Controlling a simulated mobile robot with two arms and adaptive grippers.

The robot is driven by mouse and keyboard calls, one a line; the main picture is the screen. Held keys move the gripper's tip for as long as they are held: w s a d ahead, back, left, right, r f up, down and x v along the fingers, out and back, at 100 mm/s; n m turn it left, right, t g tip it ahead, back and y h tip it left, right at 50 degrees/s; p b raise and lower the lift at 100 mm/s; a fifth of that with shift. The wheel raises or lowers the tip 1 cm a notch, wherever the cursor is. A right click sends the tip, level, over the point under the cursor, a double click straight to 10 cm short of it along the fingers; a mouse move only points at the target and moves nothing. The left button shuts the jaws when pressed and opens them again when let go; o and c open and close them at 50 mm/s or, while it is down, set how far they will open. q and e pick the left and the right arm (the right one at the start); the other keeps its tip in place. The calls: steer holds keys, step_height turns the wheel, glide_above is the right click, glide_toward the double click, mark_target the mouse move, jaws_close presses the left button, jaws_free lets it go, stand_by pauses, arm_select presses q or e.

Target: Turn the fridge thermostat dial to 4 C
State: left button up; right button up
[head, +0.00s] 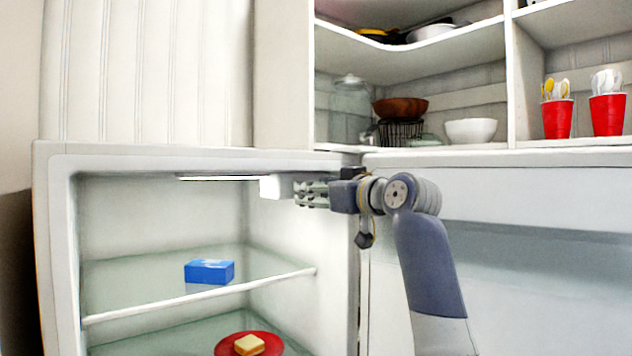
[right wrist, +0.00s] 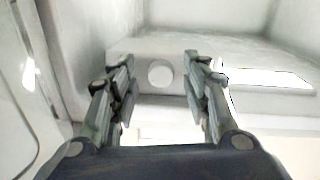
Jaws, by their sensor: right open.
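The thermostat dial (right wrist: 160,73) is a round, plain white knob on a white housing, seen in the right wrist view. The housing (head: 272,187) also shows in the head view, high inside the open fridge at its right. My right gripper (head: 303,192) reaches in from the right, close to the housing. In the right wrist view my right gripper (right wrist: 162,95) is open, with one finger on each side of the dial in the picture. I cannot tell whether the fingers touch anything. No dial setting is readable. My left gripper is not in view.
The fridge (head: 50,240) has a glass shelf (head: 140,280) with a blue box (head: 209,271). Below is a red plate (head: 225,346) with a yellowish block (head: 249,344). A lit strip (head: 222,178) is under the fridge ceiling. Shelves above hold bowls and red cups (head: 557,119).

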steer(key=shift+w+a, duration=0.1)
steer(key=shift+a, duration=0.05)
steer(key=shift+c, duration=1.3)
jaws_close()
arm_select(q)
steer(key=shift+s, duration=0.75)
arm_select(e)
steer(key=shift+r+m, duration=0.15)
steer(key=shift+m, duration=1.5)
steer(key=shift+r+m, duration=0.1)
steer(key=shift+m, duration=1.55)
